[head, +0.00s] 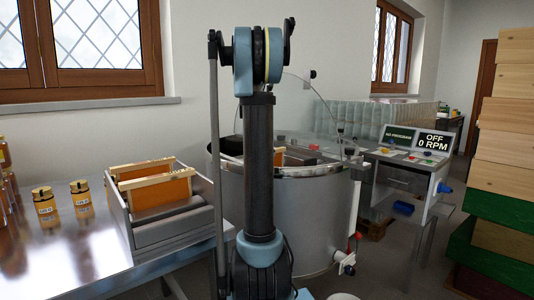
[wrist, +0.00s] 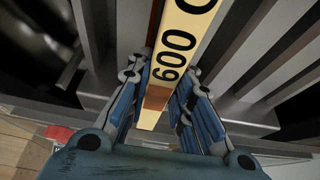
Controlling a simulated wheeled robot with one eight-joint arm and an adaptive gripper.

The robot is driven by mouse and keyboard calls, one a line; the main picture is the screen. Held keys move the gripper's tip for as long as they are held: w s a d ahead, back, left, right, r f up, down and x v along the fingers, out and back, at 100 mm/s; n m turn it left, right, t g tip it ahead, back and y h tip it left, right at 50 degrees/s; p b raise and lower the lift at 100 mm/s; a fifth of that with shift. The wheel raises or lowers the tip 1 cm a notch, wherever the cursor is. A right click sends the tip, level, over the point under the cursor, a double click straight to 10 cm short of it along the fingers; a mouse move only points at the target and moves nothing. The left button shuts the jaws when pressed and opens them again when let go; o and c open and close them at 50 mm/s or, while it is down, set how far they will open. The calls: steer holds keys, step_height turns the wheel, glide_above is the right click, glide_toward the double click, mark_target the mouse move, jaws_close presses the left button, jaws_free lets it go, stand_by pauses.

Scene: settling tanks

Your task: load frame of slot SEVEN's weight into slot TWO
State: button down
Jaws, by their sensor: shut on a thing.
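My gripper (wrist: 160,98) is shut on a wooden frame (wrist: 186,42), holding its pale top bar, which carries the black marking "600" and a cut-off letter. A strip of orange comb shows beneath the bar. Grey metal bars lie on both sides of the frame; I cannot tell how deep it sits between them. In the head view the steel drum (head: 312,222) stands behind my arm, with a bit of wooden frame (head: 279,157) showing inside its rim. My arm hides the gripper and much of the drum's inside there. The slot numbers are not readable.
A metal box (head: 165,238) on the left table holds wooden frames (head: 150,182). Labelled jars (head: 81,199) stand beside it. A console (head: 410,165) at right reads "OFF 0 RPM". Stacked wooden hive boxes (head: 506,150) stand at the far right.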

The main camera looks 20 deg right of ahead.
steer(key=shift+f, duration=1.7)
steer(key=c, duration=1.3)
jaws_free()
steer(key=shift+c, duration=0.2)
steer(key=v, duration=1.2)
steer(key=shift+w+d, duration=0.1)
